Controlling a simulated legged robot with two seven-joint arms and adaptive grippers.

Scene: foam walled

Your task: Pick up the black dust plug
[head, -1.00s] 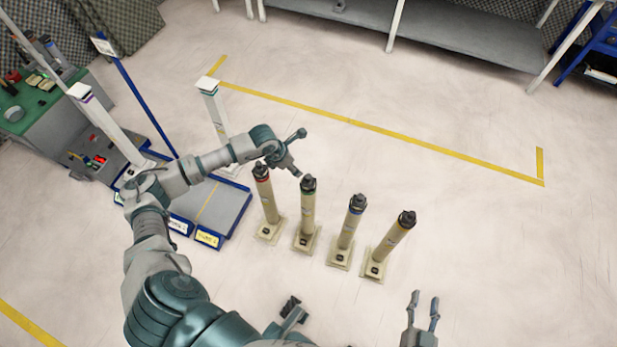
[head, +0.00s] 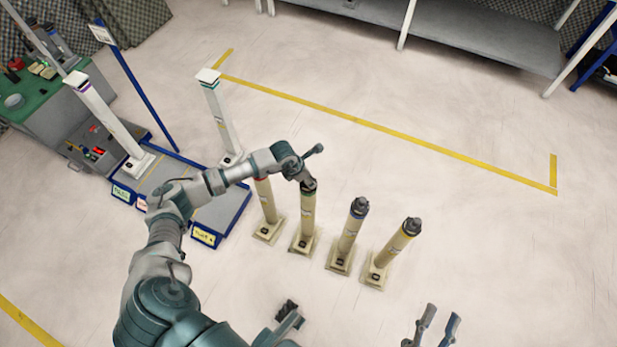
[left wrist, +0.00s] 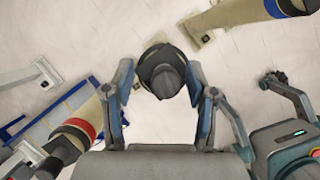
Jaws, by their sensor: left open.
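The black dust plug (left wrist: 160,75) caps a cream post and sits between the two fingers of my left gripper (left wrist: 159,82) in the left wrist view. The fingers are spread, with a gap on each side of the plug. In the head view my left gripper (head: 306,183) is at the top of the second post from the left (head: 303,225) and hides most of its plug. My right gripper (head: 438,326) is open and empty at the bottom edge, away from the posts.
Similar posts stand beside it: a red-banded one (head: 267,205) to the left, and a blue-banded one (head: 349,235) and a dark-banded one (head: 391,252) to the right. A blue-edged platform (head: 222,212) with white pillars is at left. The floor right of the posts is clear.

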